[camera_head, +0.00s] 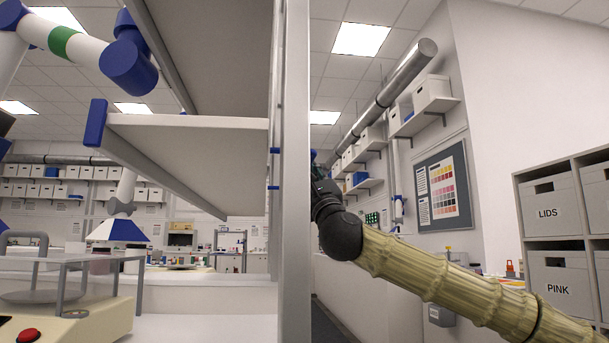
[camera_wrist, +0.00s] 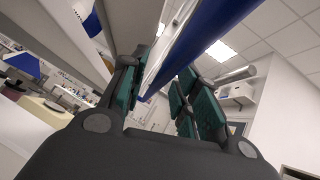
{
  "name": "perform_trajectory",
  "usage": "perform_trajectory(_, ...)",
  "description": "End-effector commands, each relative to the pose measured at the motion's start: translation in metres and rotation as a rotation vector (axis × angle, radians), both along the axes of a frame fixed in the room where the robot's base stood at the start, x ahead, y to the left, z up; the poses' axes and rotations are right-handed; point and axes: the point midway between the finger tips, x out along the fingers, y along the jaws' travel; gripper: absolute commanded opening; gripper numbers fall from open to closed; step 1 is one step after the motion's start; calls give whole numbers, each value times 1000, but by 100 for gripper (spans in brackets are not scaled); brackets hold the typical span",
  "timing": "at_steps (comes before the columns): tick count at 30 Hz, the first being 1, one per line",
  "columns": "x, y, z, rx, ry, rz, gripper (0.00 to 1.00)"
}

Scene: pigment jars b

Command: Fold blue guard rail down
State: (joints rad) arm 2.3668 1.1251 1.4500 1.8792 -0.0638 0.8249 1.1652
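The blue guard rail (camera_wrist: 205,38) shows in the wrist view as a long blue bar with a pale strip along its left side. It runs from the upper right down into the space between my gripper's fingers. My gripper (camera_wrist: 160,88) has dark green finger pads on either side of the bar. A gap shows between the bar and the right-hand pads, so the fingers look open. Contact on the left side is unclear. In the head view my gripper (camera_head: 315,160) is mostly hidden behind a tall pale upright (camera_head: 294,200), and I cannot make out the rail there.
A pale shelf board (camera_head: 195,135) with a blue end cap (camera_head: 96,122) juts left from the upright. A grey rack (camera_head: 60,262) stands at lower left. A labelled drawer unit (camera_head: 560,240) stands at right. A white arm hangs at upper left.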

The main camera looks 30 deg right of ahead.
Motion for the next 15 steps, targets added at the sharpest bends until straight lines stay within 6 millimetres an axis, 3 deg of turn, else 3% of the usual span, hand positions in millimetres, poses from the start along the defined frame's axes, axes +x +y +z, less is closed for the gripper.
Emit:
perform_trajectory(9, -1, 1, -2, -1, 0, 1, 32)
perform_trajectory(15, -18, 2, -16, -1, 0, 2, 32)
